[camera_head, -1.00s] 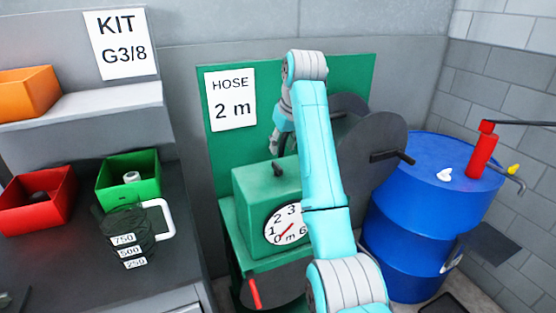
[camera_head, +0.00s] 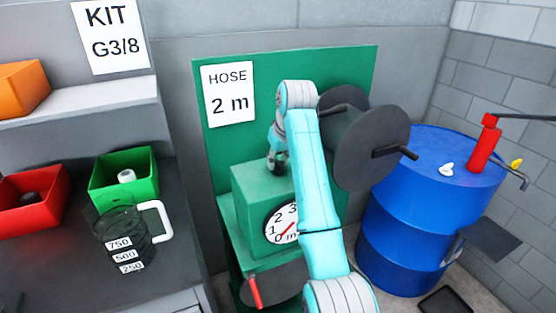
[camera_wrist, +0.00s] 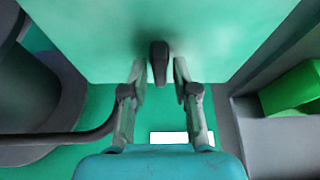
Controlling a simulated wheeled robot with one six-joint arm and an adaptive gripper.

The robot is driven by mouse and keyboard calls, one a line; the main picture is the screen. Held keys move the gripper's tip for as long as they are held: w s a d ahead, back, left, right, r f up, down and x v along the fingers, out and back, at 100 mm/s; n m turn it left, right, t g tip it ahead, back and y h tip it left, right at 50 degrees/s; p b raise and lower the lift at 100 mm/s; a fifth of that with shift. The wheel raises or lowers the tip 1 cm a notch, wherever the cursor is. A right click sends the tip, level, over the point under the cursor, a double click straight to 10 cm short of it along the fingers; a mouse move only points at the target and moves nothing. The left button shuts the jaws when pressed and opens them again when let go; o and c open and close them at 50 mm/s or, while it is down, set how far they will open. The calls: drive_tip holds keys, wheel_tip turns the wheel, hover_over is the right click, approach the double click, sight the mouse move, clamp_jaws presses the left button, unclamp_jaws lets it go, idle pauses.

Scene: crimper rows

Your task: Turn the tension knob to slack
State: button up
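The tension knob (camera_wrist: 159,62) is a small dark lever knob on top of the green box (camera_head: 248,193). In the wrist view it lies between the tips of my gripper (camera_wrist: 160,76). The two fingers are spread, one on each side, with a visible gap to the knob. In the head view my gripper (camera_head: 277,162) is down at the box top and hides the knob. Which setting the knob points to cannot be read. The round dial (camera_head: 279,224) on the box front is partly covered by my arm; its red needle points to the lower left.
A dark hose reel (camera_head: 372,150) stands right of my arm, a blue drum (camera_head: 410,210) beyond it. A red-handled crank (camera_head: 256,291) is below the box. A jug (camera_head: 125,238), a green bin (camera_head: 152,185) and a red bin (camera_head: 30,212) stand on the left bench.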

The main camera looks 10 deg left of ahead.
clamp_jaws()
drive_tip(key=shift+n, duration=0.4)
drive_tip(key=n+g+y, duration=0.1)
drive_tip(key=n, duration=0.2)
drive_tip(key=shift+w+d+n, duration=0.1)
drive_tip(key=shift+n, duration=0.3)
drive_tip(key=n+g, duration=0.1)
drive_tip(key=n, duration=0.2)
drive_tip(key=shift+n+g+y, duration=0.4)
drive_tip(key=n+g, duration=0.1)
drive_tip(key=n, duration=0.1)
drive_tip(key=n+g, duration=0.1)
drive_tip(key=n, duration=0.2)
drive_tip(key=shift+w, duration=0.15)
drive_tip(key=shift+n+g+h, duration=0.3)
drive_tip(key=shift+n+g, duration=0.2)
drive_tip(key=shift+n, duration=1.6)
